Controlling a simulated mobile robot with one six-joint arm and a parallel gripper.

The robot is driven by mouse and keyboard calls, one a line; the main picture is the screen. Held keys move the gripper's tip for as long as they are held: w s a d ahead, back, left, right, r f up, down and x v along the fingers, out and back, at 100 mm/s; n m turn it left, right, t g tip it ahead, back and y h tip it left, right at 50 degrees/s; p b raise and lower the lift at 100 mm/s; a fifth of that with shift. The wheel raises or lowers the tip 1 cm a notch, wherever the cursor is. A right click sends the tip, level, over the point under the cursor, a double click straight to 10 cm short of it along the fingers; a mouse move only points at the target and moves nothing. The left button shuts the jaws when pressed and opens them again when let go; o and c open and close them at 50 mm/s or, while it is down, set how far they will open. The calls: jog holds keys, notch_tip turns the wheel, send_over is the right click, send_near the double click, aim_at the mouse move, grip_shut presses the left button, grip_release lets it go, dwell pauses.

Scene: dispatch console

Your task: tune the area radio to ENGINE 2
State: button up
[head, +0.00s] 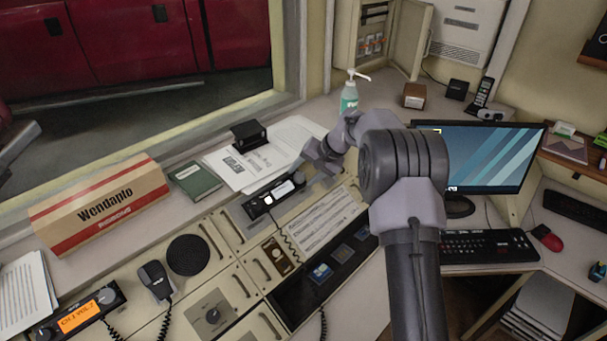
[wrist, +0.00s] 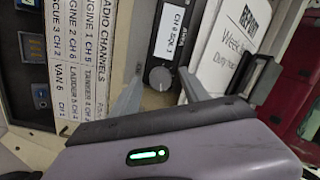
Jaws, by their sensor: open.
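A black radio (head: 268,201) with a pale lit display sits on the console in the head view. The wrist view shows its display (wrist: 171,30), with channel and volume text too small to read surely, and its round dark knob (wrist: 160,78). My gripper (head: 318,167) is by the radio's right end. In the wrist view my open gripper (wrist: 160,88) has one finger either side of the knob; I cannot tell whether they touch it. A printed radio channels list (wrist: 94,65) includes ENGINE 2, its channel looking like 6. It also lies in the head view (head: 328,220).
Another radio (head: 82,312) with an orange display is at lower left, beside a hand microphone (head: 154,276). A green book (head: 195,180), report papers (head: 245,165) and a black stapler-like object (head: 249,135) lie behind. A sanitizer bottle (head: 349,97) stands beyond my arm.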

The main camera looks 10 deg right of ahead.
jog(key=p+v, duration=0.3)
jog(key=v, duration=1.4)
jog(key=shift+p, duration=0.4)
